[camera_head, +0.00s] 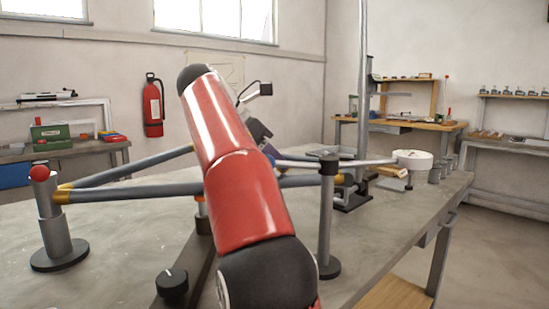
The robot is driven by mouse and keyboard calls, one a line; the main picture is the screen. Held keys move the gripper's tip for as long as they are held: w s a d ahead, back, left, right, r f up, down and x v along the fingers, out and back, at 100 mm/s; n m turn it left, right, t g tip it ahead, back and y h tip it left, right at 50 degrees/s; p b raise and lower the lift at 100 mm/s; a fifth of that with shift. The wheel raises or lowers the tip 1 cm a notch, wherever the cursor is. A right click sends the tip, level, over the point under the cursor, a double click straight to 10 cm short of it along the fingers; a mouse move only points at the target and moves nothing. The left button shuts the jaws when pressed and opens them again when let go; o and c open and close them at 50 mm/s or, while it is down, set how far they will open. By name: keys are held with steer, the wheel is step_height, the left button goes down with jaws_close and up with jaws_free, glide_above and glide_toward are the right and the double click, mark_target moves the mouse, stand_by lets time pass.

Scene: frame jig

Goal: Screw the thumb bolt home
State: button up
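The frame's grey tubes (130,190) run across the bench from a brass-coloured joint at the left. This joint is beside a grey post (52,225) topped by a red ball. A second upright post (327,215) with a dark cap stands right of my red arm. I cannot pick out the thumb bolt with certainty. A black knob (172,284) with a pale mark sits on a dark rail at the front. A small part of my wrist end (258,132) shows behind the arm. My gripper's fingers are hidden, so I cannot tell their opening or whether they hold anything.
The grey bench top (110,270) is clear at the front left. A tall metal column (363,90) rises behind the frame. Side benches line the walls.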

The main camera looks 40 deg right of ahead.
steer(key=o, duration=1)
steer(key=shift+s, duration=0.1)
